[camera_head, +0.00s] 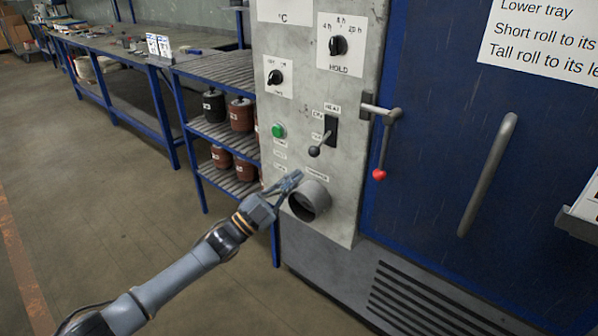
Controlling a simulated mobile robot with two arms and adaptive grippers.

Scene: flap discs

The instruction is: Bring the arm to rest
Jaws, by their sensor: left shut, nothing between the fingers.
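My left arm comes in from the lower left. Its gripper (289,182) is shut and empty, at the grey control panel (345,118) of a large machine. The fingertips lie just above and left of a round metal pipe opening (310,201). I cannot tell whether they touch the panel or the pipe. A green button (279,130) and a black lever switch (326,136) sit above the gripper. My right gripper is not in view.
A blue door (440,200) with a long handle (487,175) and a red-tipped latch (381,145) is at right. A blue shelf rack (232,68) with dark and brown rolls stands left of the panel. A workbench (125,48) runs further back. The floor at left is clear.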

